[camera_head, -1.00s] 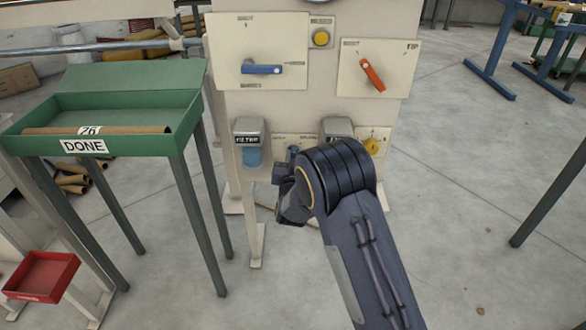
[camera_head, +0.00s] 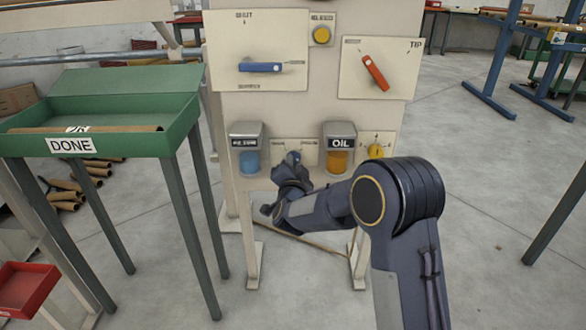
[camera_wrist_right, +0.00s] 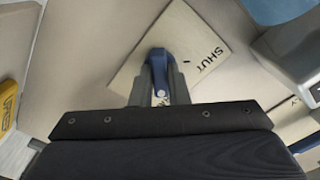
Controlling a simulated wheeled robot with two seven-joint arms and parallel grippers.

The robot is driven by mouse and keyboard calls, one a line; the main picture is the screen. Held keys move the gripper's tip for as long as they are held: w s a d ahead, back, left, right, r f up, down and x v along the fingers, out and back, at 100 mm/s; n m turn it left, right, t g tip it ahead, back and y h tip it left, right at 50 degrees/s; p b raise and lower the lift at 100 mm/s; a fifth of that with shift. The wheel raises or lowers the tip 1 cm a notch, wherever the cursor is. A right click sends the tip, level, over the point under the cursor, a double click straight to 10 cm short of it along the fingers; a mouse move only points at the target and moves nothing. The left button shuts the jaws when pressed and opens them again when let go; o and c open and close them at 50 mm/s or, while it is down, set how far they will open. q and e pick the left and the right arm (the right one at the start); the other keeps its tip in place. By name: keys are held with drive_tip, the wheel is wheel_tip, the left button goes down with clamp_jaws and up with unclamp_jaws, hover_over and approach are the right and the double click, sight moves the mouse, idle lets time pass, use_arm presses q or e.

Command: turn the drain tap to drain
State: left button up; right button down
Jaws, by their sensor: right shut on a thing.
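The drain tap is a small blue lever (camera_wrist_right: 158,68) on a pale plate (camera_wrist_right: 200,40) marked SHUT in the right wrist view. In the head view the plate (camera_head: 310,148) sits low on the machine's panel, between two bowls. My right gripper (camera_wrist_right: 158,90) is shut on the tap lever, one finger on each side of it. In the head view my right gripper (camera_head: 291,172) reaches the tap from below right and hides part of it. The lever's exact angle is hard to tell in the head view. My left gripper is not in view.
A blue filter bowl (camera_head: 250,160) is left of the tap; an orange OIL bowl (camera_head: 338,160) and yellow knob (camera_head: 375,151) are right. Above are a blue lever (camera_head: 260,67) and a red lever (camera_head: 376,73). A green DONE tray (camera_head: 180,135) stands left.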

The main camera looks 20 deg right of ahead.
idle(0.4)
drive_tip(key=c, duration=1.4)
unclamp_jaws()
drive_tip(key=p+v, duration=0.1)
drive_tip(key=v, duration=0.7)
drive_tip(key=shift+p, duration=0.4)
drive_tip(key=shift+r, duration=0.1)
